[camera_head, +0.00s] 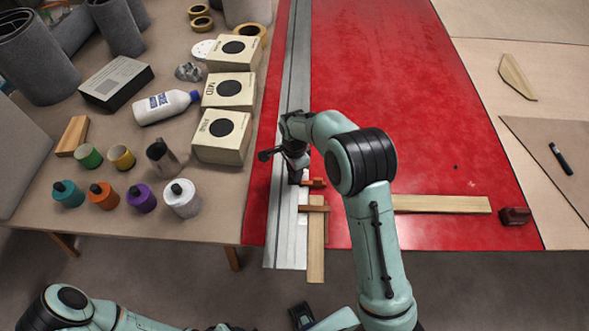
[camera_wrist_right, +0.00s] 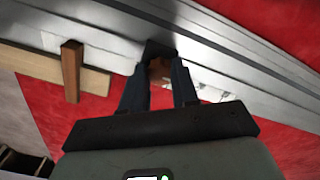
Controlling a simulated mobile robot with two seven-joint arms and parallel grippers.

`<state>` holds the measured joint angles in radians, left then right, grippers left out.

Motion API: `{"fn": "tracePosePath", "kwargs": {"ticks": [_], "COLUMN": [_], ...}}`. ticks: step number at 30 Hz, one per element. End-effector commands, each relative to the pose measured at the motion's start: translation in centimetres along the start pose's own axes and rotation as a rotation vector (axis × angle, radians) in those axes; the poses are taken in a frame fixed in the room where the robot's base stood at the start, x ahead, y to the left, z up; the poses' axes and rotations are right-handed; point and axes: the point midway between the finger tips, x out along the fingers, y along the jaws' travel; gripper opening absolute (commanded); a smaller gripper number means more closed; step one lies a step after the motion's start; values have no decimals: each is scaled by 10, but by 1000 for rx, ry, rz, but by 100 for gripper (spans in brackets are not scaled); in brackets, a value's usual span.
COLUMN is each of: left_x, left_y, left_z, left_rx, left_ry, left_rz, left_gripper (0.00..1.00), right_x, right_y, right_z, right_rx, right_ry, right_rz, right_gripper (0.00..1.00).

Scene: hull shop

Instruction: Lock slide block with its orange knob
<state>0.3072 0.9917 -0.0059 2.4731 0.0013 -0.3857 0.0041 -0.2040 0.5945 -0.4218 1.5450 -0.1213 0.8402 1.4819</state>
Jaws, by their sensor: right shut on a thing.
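The slide block (camera_wrist_right: 158,48) is a small dark block on the long grey metal rail (camera_head: 285,225). In the right wrist view it sits right at my fingertips. The orange knob (camera_wrist_right: 157,69) shows as a small shaded orange-brown patch between the fingers. My right gripper (camera_head: 296,174) is over the rail, with its jaws shut on the knob. The fingers and wrist hide most of the knob and block, so its turn cannot be read.
The rail lies along the left side of a red panel (camera_head: 400,80). A table on the left holds boxes (camera_head: 221,136), jars (camera_head: 182,198) and a white bottle (camera_head: 162,107).

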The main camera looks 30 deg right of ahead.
Motion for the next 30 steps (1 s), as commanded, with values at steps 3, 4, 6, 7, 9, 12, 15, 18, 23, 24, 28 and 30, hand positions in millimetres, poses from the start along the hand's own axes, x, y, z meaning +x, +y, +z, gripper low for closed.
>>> {"fn": "tracePosePath", "kwargs": {"ticks": [3,4,6,7,9,12,15,18,23,24,28,30], "left_x": [0,0,0,0,0,0,0,0,-1,-2,-5,-6], "left_y": [0,0,0,0,0,0,0,0,1,1,2,3], "left_z": [0,0,0,0,0,0,0,0,0,0,-1,-2], "left_rx": [0,0,0,0,0,0,0,0,0,0,1,1], "left_ry": [0,0,0,0,0,0,0,0,1,1,2,3], "left_rz": [0,0,0,0,0,0,0,0,0,0,1,1], "left_gripper": [57,57,57,57,57,57,57,57,57,57,57,57], "right_x": [-1,-1,-1,-1,-1,0,0,-1,-17,-24,-53,-70], "right_y": [-1,-1,-1,-1,-1,-1,0,0,-1,-1,-2,-2], "right_z": [0,0,0,0,0,0,0,0,0,0,0,1], "right_rx": [-1,-1,-2,-2,-2,-2,-2,-2,-2,-2,-3,-3], "right_ry": [0,0,0,0,0,0,0,0,0,0,-1,-1], "right_rz": [-3,-3,-3,-3,-3,-2,-2,-2,-5,-6,-8,-8], "right_gripper": [0,0,0,36,55,55,55,55,55,55,55,55]}}
